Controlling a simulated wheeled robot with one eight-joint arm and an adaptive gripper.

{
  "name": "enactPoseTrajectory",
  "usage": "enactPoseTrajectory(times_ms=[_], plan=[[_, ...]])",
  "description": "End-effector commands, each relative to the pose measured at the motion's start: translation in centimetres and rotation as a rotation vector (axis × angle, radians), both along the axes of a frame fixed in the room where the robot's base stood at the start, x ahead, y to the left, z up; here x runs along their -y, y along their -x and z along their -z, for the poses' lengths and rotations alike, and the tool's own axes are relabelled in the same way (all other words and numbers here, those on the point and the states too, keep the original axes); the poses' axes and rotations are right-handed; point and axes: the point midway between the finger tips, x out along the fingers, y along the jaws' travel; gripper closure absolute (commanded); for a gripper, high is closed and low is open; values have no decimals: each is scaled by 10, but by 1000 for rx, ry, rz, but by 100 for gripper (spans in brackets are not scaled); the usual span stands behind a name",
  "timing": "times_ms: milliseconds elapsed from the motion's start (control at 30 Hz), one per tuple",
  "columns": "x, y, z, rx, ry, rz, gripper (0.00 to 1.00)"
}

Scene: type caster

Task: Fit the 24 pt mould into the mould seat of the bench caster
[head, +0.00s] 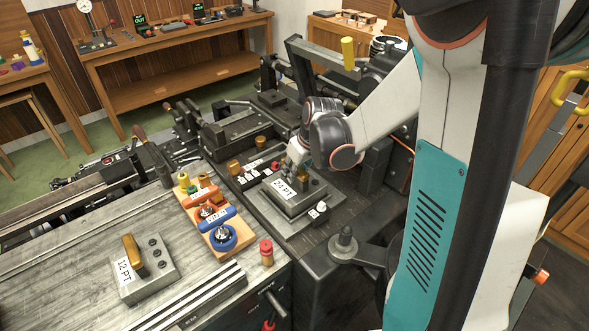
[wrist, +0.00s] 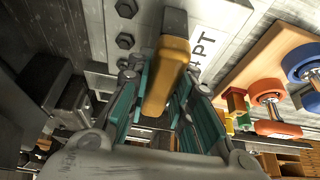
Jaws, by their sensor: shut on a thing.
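The 24 pt mould (head: 291,189) is a grey block with a white label reading "24 PT". It is at or just above the dark stepped mould seat (head: 262,208) of the bench caster (head: 340,215); I cannot tell whether it is fully down. My gripper (head: 298,155) is over the mould, shut on its brass-coloured handle (wrist: 166,72). In the wrist view the handle lies between the teal-lined fingers, with the mould's bolted plate (wrist: 140,14) and part of its label behind. The mould's underside is hidden.
The 12 pt mould (head: 155,275) stands on the bench top at the lower left. A wooden tray (head: 193,215) with orange and blue ladle-like tools lies between. Dark caster parts crowd behind my gripper.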

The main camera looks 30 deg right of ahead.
Motion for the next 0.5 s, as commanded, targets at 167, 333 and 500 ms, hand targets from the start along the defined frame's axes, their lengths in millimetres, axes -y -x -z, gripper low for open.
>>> enactPoseTrajectory(times_ms=[167, 333, 500], plan=[[0, 0, 3, 1, 0, 0, 100], [0, 0, 4, 1, 0, 0, 57], [0, 0, 4, 1, 0, 0, 56]])
